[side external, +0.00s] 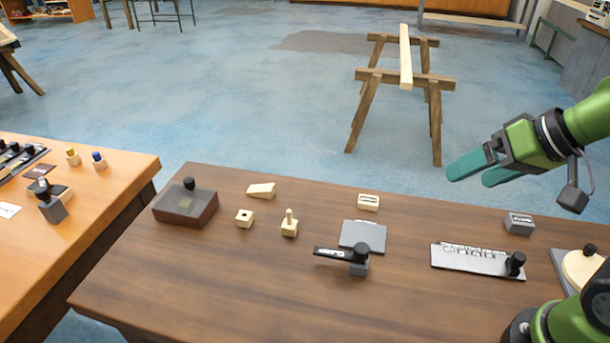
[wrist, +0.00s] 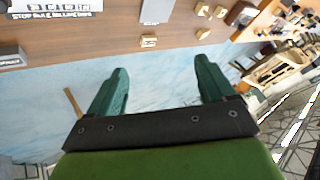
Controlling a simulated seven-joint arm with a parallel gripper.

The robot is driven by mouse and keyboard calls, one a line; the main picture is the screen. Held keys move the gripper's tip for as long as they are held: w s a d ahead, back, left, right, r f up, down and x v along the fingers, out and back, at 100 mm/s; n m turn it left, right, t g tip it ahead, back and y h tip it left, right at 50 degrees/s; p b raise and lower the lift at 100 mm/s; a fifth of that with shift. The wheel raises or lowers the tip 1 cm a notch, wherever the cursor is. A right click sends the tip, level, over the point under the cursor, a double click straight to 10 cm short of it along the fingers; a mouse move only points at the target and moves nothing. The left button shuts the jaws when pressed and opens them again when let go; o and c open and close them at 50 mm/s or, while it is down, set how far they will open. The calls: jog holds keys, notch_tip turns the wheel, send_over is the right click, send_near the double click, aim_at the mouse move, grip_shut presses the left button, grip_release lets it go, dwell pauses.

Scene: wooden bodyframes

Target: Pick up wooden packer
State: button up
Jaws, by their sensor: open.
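Several small pale wooden pieces lie on the brown table: a wedge (side external: 260,190), a block with a dark hole (side external: 244,218), a block with an upright peg (side external: 289,225) and a slotted or marked block (side external: 368,202). I cannot tell for certain which is the packer. In the wrist view, the marked block (wrist: 149,41) is ahead of the fingertips, left of the wedge (wrist: 203,33). My gripper (side external: 467,175) is open and empty, raised beyond the table's far edge, right of these pieces and apart from them. Its two green fingers (wrist: 161,66) show in the wrist view.
The brown table (side external: 190,290) also holds a dark lidded box (side external: 185,208), a grey plate (side external: 363,235) with a black-handled tool (side external: 345,256), a lettered plate (side external: 475,261) and a grey block (side external: 519,224). A sawhorse (side external: 405,80) stands behind. Space above the table's middle is clear.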

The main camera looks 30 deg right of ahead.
jog(key=m+g+h, duration=0.2)
jog(key=m+g, duration=0.3)
jog(key=g, duration=0.2)
send_over(369, 200)
notch_tip(369, 200, down, 8)
notch_tip(369, 200, down, 11)
jog(key=shift+s+a+r, duration=0.1)
jog(key=shift+w+f, duration=0.2)
jog(key=shift+f, duration=2.5)
jog(key=c, duration=1.1)
